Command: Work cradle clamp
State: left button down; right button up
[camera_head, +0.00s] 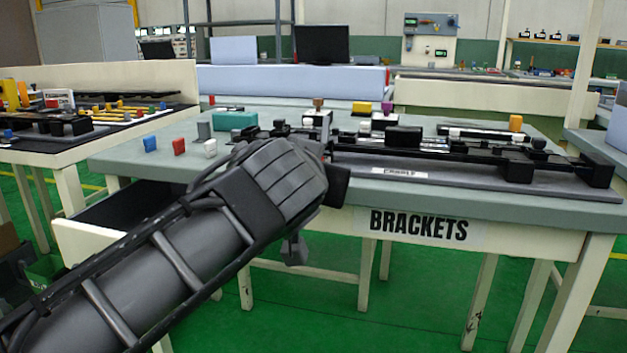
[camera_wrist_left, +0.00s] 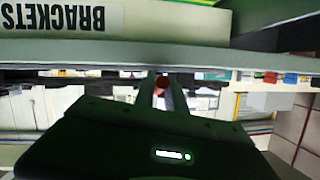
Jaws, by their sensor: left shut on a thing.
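The cradle fixture (camera_head: 450,165) is a long, low black assembly on a grey board on the bench, behind a small label card (camera_head: 400,173). My left arm reaches in from the left, and its hand hides the left end of the fixture. In the left wrist view my left gripper (camera_wrist_left: 163,90) has its fingers close together around a small reddish-brown knob (camera_wrist_left: 161,83). That view is dark, so what the knob joins is unclear. My fingertips are hidden in the head view. My right gripper does not show.
The bench front carries a BRACKETS sign (camera_head: 418,225). Blue (camera_head: 150,144), red (camera_head: 179,146) and white (camera_head: 210,148) blocks and a teal box (camera_head: 235,121) stand left of the fixture. An open drawer (camera_head: 95,240) juts out at left. Another bench (camera_head: 90,125) stands beyond.

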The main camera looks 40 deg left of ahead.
pick_arm(q)
jog(key=shift+f, duration=0.1)
jog(key=c, duration=1.4)
grip_release()
jog(key=p+v, duration=0.2)
jog(key=v, duration=0.5)
jog(key=shift+s+d, duration=0.15)
jog(key=shift+s, duration=0.15)
